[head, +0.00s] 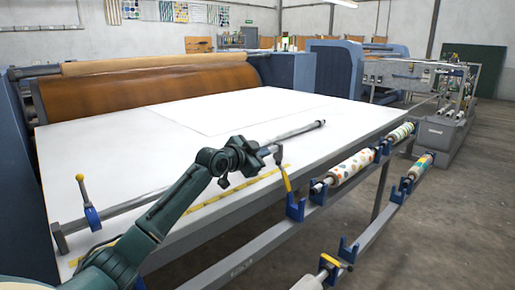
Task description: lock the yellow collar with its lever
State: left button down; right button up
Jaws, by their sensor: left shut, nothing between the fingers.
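A long grey bar (150,195) lies across the near part of the white table. A yellow piece (286,179), apparently the yellow collar, sits at the bar's right part and slants down over the table's front edge. My left gripper (277,155) is shut and empty, just above and beside this yellow piece. Whether they touch, and how the lever stands, I cannot tell, as the gripper partly hides that spot. At the bar's left part is a blue collar (92,218) with an upright lever and yellow knob (80,178). My right gripper is not in view.
The white table (330,120) carries a yellow measuring strip (205,203) along its front. Patterned rolls (352,165) rest in blue brackets (295,207) below the front edge. A brown roller (140,88) stands behind. The table's middle is clear.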

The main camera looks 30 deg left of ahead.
pick_arm(q)
jog(key=shift+s+d+f+m+y, duration=0.1)
jog(key=shift+f+m+y, duration=0.2)
jog(key=shift+f+m, duration=0.6)
jog(key=shift+t, duration=0.3)
